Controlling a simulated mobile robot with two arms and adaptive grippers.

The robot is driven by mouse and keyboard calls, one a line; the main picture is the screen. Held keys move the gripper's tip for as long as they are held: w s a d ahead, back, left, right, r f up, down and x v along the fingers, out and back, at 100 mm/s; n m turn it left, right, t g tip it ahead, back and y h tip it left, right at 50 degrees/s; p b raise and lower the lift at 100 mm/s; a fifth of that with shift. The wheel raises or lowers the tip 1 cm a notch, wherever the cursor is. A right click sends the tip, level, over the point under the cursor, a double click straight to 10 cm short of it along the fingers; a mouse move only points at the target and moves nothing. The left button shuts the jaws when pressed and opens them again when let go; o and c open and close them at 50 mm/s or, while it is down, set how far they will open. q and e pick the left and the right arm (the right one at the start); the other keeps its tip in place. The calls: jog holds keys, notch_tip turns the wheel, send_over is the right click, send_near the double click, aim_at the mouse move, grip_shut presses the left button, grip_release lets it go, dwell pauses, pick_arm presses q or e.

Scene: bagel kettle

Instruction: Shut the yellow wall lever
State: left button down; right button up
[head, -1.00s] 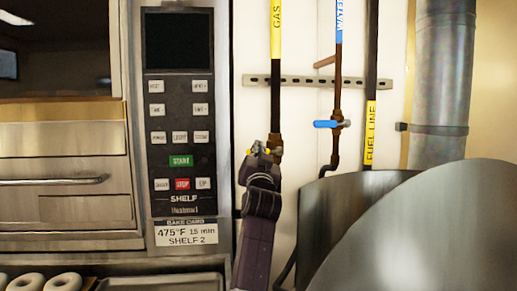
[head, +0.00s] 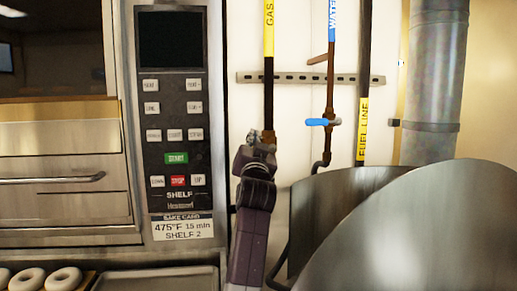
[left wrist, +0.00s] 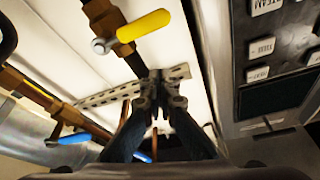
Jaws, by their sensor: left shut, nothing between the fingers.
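The yellow wall lever (left wrist: 143,26) shows in the left wrist view near the top, on a brass valve on the gas pipe. Its handle lies crosswise to the pipe, with a metal pivot at its left end. In the head view the lever is hidden behind my left gripper (head: 256,138), which is in front of the gas pipe (head: 268,95). In the left wrist view the left gripper (left wrist: 160,82) is shut and empty, its tips apart from the lever in the picture, over the pipe beside the valve. My right gripper is not in view.
A blue lever (head: 322,122) sits on the water pipe to the right. A slotted metal rail (head: 310,78) crosses behind the pipes. The oven control panel (head: 175,110) is close on the left. A large metal kettle (head: 420,225) fills the lower right.

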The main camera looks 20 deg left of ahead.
pick_arm(q)
jog(key=b+v, duration=0.1)
jog(key=v, duration=0.5)
jog(key=shift+d+f+b, duration=0.35)
jog(key=shift+b, duration=0.05)
jog(key=shift+s, duration=0.1)
